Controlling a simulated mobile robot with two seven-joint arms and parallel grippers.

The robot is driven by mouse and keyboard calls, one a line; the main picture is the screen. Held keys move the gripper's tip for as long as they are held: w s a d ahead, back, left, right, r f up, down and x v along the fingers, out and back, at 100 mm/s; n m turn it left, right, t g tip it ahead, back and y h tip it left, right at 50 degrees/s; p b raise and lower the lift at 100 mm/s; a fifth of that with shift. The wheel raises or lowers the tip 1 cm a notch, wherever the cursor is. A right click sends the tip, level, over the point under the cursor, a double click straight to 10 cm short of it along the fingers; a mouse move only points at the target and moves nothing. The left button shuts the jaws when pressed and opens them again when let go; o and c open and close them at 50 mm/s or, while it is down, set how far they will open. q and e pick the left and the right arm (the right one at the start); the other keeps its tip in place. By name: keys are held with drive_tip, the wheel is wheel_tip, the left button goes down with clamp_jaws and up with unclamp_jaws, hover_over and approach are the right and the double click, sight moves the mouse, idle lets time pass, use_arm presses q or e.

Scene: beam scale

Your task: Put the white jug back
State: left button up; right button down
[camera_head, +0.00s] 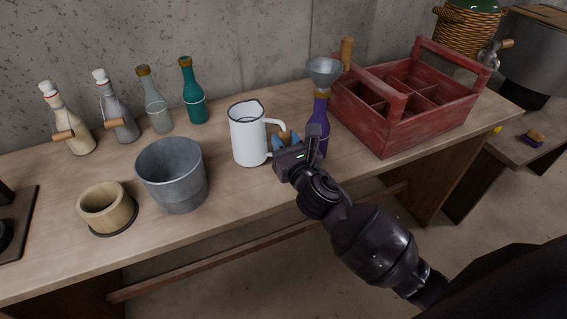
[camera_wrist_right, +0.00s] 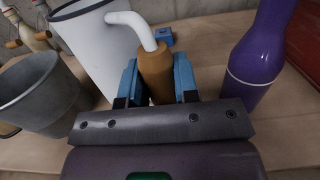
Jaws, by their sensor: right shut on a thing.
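The white jug (camera_head: 247,135) with a dark rim stands upright over the table, left of my right gripper (camera_head: 281,142). In the right wrist view the jug (camera_wrist_right: 93,45) is at the upper left. Its white handle bends down into a brown wooden grip (camera_wrist_right: 156,73). The blue fingers of my right gripper (camera_wrist_right: 156,82) are shut on this grip, one on each side. I cannot tell whether the jug's base touches the table. My left gripper is not in view.
A grey bucket (camera_head: 173,177) and wooden cup (camera_head: 107,208) stand left of the jug. A purple bottle (camera_head: 317,120) with a funnel (camera_head: 323,72) is close right of the gripper. A red crate (camera_head: 405,122) is farther right. Several bottles stand behind. The table (camera_head: 245,205) is clear in front.

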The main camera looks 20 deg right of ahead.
wheel_tip(320, 180, down, 6)
drive_tip(key=shift+r+b, duration=0.1)
drive_tip(key=shift+b, duration=1.05)
drive_tip(key=c, duration=0.9)
unclamp_jaws()
drive_tip(key=shift+f, duration=0.2)
drive_tip(key=shift+o, duration=0.2)
drive_tip(key=shift+r, duration=0.1)
